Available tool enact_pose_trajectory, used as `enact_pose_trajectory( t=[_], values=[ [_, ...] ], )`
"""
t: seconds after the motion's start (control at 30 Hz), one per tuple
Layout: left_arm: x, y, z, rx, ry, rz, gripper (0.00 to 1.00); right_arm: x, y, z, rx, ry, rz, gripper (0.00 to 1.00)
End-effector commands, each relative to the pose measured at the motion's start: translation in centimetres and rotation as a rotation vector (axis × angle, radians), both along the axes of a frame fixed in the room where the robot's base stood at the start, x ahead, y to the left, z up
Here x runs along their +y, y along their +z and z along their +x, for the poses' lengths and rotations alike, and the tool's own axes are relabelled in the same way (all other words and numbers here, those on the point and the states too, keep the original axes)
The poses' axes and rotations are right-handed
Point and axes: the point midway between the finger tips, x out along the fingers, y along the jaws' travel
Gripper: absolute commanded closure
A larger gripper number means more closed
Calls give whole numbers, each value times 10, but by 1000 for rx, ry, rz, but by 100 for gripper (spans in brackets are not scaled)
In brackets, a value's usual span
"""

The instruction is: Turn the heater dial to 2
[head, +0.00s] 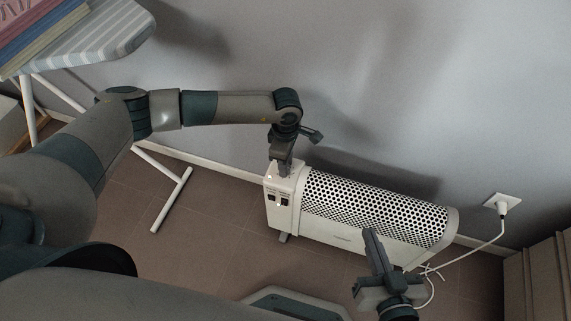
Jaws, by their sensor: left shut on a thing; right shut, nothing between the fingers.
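The white heater (400,242) stands on the floor along the grey wall, with a perforated grille on top. Its control end at the left carries two dark switches. My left gripper (284,168) points down onto the top of this control end and is shut on the dial, which its fingers hide. The dial's number marks cannot be read. My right gripper (369,235) is shut and empty, in front of the heater's right half in the picture.
A white plug in a wall socket (502,203) has a cable running down to the heater's right end. A striped ironing board (105,38) with folded cloths stands at the upper left. A wooden cabinet (540,280) is at the lower right.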

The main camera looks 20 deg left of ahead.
Motion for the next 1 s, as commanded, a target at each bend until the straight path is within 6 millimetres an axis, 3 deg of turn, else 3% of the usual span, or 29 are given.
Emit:
enact_pose_trajectory(
  t=[0.37,0.4,0.47,1.0],
  values=[
    [0,0,0,0,-4,0,97,0,1,0,-7,0,2,100],
    [0,0,0,0,-4,0,65,0,1,0,-7,0,2,100],
    [0,0,0,0,-4,0,55,0,1,0,-7,0,2,100],
    [1,7,2,0,-3,0,55,-1,-3,-2,29,2,-8,100]
  ],
)
